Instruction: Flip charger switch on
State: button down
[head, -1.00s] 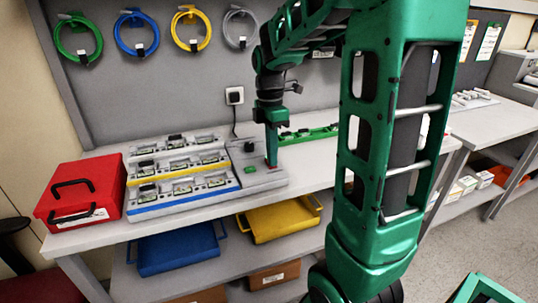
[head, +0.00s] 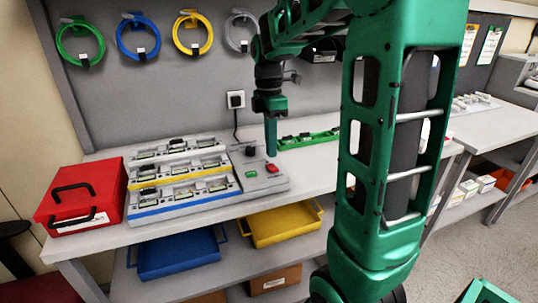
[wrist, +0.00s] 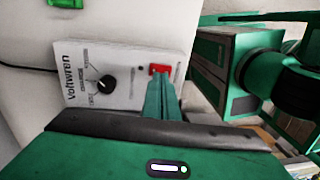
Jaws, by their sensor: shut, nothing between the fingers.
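The charger (head: 262,183) is a light grey panel at the right end of the battery rack on the bench. In the wrist view the "Voltwren" panel (wrist: 125,91) shows the knob (wrist: 104,84) and the red switch (wrist: 159,69), partly covered by my fingers. My gripper (head: 271,154) points down, shut and empty, just above the red switch. The switch's exact tilt is too small to tell.
The rack (head: 180,210) with several grey modules stands left of the charger, and a red case (head: 80,195) lies beyond it. A green strip (head: 315,138) lies behind and right. A black cable runs to a wall socket (head: 236,100). Bare bench is right of the charger.

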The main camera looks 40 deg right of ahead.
aim_at(273, 168)
notch_tip(273, 168, up, 11)
jog(key=w, duration=0.1)
jog(key=shift+w+d, duration=0.15)
dwell(0.3)
jog(key=shift+s+a, duration=0.25)
jog(key=shift+s, duration=0.5)
jog(key=shift+f, duration=0.1)
jog(key=f, duration=0.4)
jog(key=s+f, duration=0.1)
jog(key=f, duration=0.9)
jog(key=shift+s+a, duration=0.25)
jog(key=shift+s, duration=0.05)
jog(key=shift+s+f, duration=0.1)
jog(key=shift+w, duration=0.2)
